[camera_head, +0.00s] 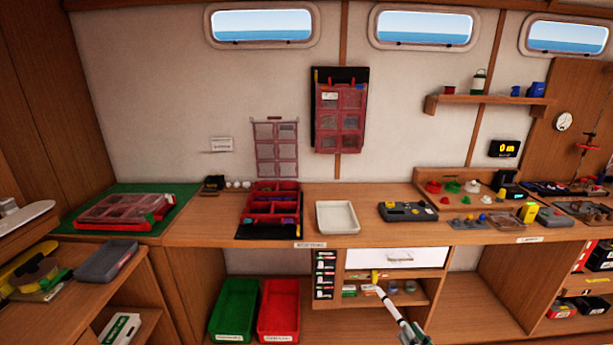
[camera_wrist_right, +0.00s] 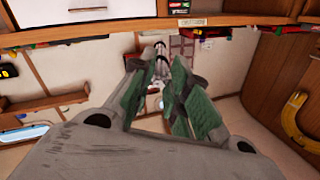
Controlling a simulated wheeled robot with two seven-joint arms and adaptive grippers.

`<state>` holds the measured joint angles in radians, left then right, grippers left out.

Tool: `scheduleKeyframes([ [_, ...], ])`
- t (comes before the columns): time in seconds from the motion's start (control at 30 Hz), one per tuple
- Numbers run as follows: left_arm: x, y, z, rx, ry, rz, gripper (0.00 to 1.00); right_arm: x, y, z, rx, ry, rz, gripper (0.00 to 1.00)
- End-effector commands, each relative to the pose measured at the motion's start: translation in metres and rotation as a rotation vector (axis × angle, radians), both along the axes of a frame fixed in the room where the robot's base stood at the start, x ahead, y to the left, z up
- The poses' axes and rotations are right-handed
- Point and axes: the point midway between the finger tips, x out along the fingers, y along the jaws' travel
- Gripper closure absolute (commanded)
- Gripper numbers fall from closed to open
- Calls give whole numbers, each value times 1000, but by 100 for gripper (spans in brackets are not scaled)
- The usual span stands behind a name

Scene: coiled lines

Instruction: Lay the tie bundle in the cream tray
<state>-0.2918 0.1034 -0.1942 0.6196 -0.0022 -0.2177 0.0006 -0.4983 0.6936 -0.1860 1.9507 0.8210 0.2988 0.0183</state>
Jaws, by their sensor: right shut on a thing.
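The cream tray (camera_head: 337,231) is a shallow, empty tray on the workbench, near the middle of the head view. My right gripper (camera_head: 408,329) is low in the head view, in front of the bench and below the tray's level in the picture. It is shut on the tie bundle (camera_head: 390,303), a thin pale bundle with dark bands that points up and left from the fingers. In the right wrist view the bundle (camera_wrist_right: 160,63) sticks out beyond the green finger pads of the gripper (camera_wrist_right: 168,95). My left gripper is not in view.
A red compartment box (camera_head: 272,207) stands left of the tray, and a dark grey case (camera_head: 408,212) to its right. Under the bench are a white drawer (camera_head: 393,258), open shelves (camera_head: 412,290), and green (camera_head: 234,308) and red (camera_head: 279,307) bins.

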Motion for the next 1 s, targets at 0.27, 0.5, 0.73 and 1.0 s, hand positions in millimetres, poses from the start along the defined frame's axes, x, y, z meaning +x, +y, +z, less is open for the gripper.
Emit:
scheduleKeyframes([
  [0.27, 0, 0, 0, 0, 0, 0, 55, -1, 8, -1, 5, -1, -41, 100],
  [0.5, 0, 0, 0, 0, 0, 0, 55, -1, 16, -2, 5, -1, -81, 100],
  [0.73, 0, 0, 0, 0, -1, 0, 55, -1, 24, -2, 5, 0, -121, 100],
  [1.0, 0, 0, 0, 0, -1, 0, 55, -1, 34, -2, 4, -1, -167, 100],
])
